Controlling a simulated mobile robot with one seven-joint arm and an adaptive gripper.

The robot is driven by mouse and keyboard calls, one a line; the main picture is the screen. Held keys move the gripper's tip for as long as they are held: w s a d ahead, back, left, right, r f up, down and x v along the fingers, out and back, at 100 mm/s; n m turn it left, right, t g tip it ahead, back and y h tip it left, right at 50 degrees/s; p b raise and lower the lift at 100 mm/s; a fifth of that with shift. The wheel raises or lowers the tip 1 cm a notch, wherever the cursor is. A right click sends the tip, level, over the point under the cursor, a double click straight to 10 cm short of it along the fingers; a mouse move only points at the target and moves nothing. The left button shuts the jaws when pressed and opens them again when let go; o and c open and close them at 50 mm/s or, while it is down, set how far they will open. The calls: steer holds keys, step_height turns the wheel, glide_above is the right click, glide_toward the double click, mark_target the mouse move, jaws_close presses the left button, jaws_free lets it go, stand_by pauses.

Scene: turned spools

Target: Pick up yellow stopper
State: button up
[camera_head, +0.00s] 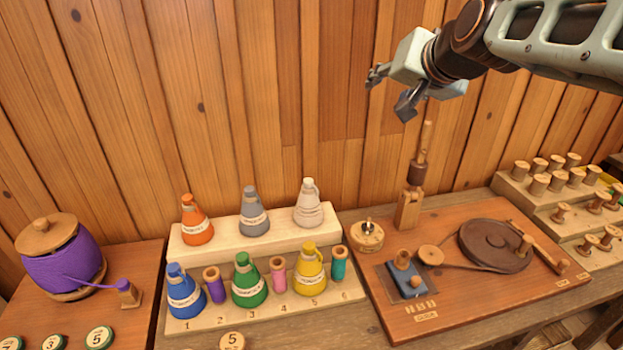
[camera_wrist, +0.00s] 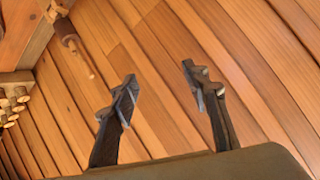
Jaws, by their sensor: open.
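The yellow stopper (camera_head: 311,272) looks like a labelled cone with a narrow top. It stands upright in the front row of the stepped wooden rack (camera_head: 345,297), between a pink spool (camera_head: 279,276) and a teal spool (camera_head: 339,264). My gripper (camera_head: 389,92) is open and empty, high above and to the right of the stopper, in front of the plank wall. The wrist view shows its two fingers (camera_wrist: 160,82) apart with only wall planks between them. The stopper is not in the wrist view.
Orange (camera_head: 197,222), grey (camera_head: 254,214) and white (camera_head: 308,206) cones stand on the step behind. Blue (camera_head: 184,292) and green (camera_head: 248,282) cones share the front row. A winding board (camera_head: 460,302) with an upright post (camera_head: 408,208) lies right, below my gripper. A purple pot (camera_head: 62,262) stands left.

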steer(key=w+d+r+t+h+b, duration=0.1)
steer(key=w+d+r+t+b, duration=0.15)
steer(key=w, duration=0.45)
steer(key=n+g+y+p, duration=0.3)
steer(key=n+g, duration=0.8)
steer(key=n, duration=0.2)
glide_toward(310, 245)
steer(key=shift+x, duration=4.3)
steer(key=shift+c, duration=0.5)
steer(key=c, duration=0.7)
